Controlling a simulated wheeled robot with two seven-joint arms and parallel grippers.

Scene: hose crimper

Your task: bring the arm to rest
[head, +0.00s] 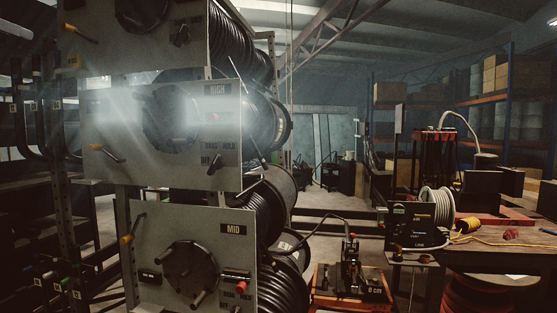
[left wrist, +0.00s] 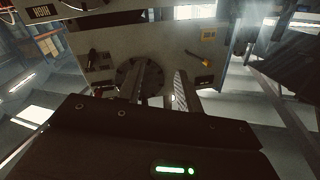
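My left gripper (left wrist: 165,80) shows in the left wrist view with its two fingers apart. No object shows clearly between them. They point at a grey control panel (left wrist: 110,40), seen upside down, and overlap a dark round dial (left wrist: 128,77) on it. Whether they touch the dial cannot be told. In the head view, the top panel (head: 95,55) is cut by the upper edge, and a dark shape on it could be the dial or my gripper. My right gripper is in neither view.
A HIGH panel (head: 225,120) and a MID panel (head: 170,220) with handles stand below the top one. Black hose coils (head: 275,200) sit behind them. A bench (head: 500,262) with a white hose reel (head: 437,206) stands at right. Shelving lines the back right.

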